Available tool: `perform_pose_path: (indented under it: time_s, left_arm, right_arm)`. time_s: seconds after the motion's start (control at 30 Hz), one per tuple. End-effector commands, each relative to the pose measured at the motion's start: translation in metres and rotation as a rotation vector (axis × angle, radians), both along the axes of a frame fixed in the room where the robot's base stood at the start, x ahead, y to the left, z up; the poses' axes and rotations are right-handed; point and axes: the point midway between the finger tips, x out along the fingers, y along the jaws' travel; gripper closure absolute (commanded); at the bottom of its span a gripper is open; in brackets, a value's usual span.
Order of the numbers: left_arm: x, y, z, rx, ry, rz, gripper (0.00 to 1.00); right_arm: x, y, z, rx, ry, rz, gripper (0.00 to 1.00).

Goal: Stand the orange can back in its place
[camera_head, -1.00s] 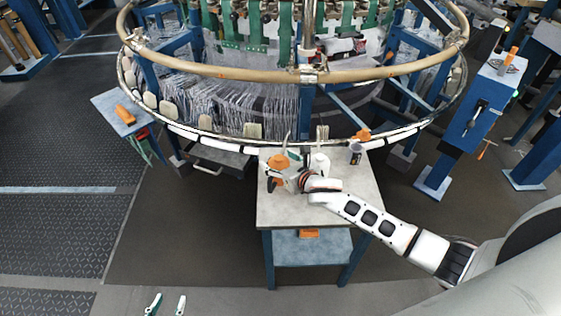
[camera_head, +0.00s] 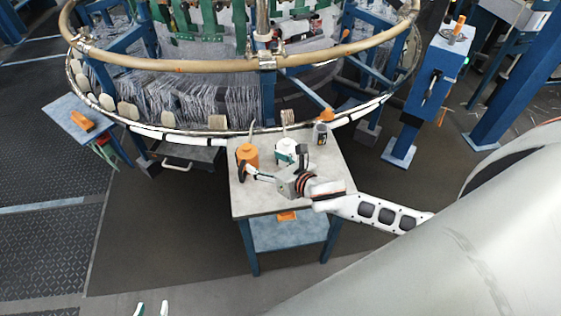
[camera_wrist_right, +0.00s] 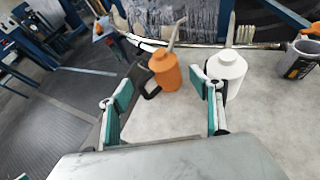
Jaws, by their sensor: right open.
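The orange can (camera_head: 247,155), with a thin spout and dark handle, stands upright on the small work table (camera_head: 262,207), left of a white can (camera_head: 287,150). The right wrist view shows the orange can (camera_wrist_right: 165,70) upright, its handle towards the left finger. My right gripper (camera_head: 265,168) is open and empty in front of the can; the can appears beyond and between the fingertips in the wrist view (camera_wrist_right: 168,72). Whether a finger touches it is unclear. My left gripper (camera_head: 151,309) shows only its separated fingertips at the bottom edge, over the floor, far from the table.
A dark grey container (camera_head: 320,134) stands at the table's back right. The loom's ring rail (camera_head: 180,132) curves just behind the table. A blue side table (camera_head: 68,112) with an orange item stands left. The front of the tabletop is clear.

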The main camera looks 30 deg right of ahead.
Motion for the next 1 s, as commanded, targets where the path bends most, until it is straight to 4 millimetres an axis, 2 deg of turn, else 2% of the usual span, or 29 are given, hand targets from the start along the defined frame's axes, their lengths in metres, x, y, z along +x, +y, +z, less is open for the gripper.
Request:
perform_pose_path:
  time_s: [0.17, 0.33, 0.5, 0.7, 0.83, 1.0]
  left_arm:
    - [0.000, -0.001, 0.000, -0.002, 0.001, -0.001, 0.66]
    - [0.000, -0.002, 0.002, -0.004, -0.003, -0.001, 0.66]
    - [0.002, -0.003, 0.004, -0.005, -0.008, -0.002, 0.66]
    - [0.002, -0.003, 0.005, -0.006, -0.010, 0.000, 0.66]
    - [0.002, -0.003, 0.005, -0.007, -0.009, -0.001, 0.66]
    - [0.001, -0.003, 0.004, -0.005, -0.008, -0.002, 0.66]
  right_arm:
    - [-0.035, 0.018, -0.032, 0.439, 0.159, -0.176, 0.36]
    - [-0.076, 0.028, -0.063, 0.970, 0.342, -0.441, 0.36]
    - [-0.119, 0.029, -0.091, 1.483, 0.494, -0.748, 0.36]
    - [-0.174, 0.019, -0.121, 2.054, 0.596, -1.141, 0.36]
    - [-0.199, 0.011, -0.133, 2.303, 0.604, -1.321, 0.36]
    - [-0.212, 0.006, -0.139, 2.444, 0.596, -1.421, 0.36]
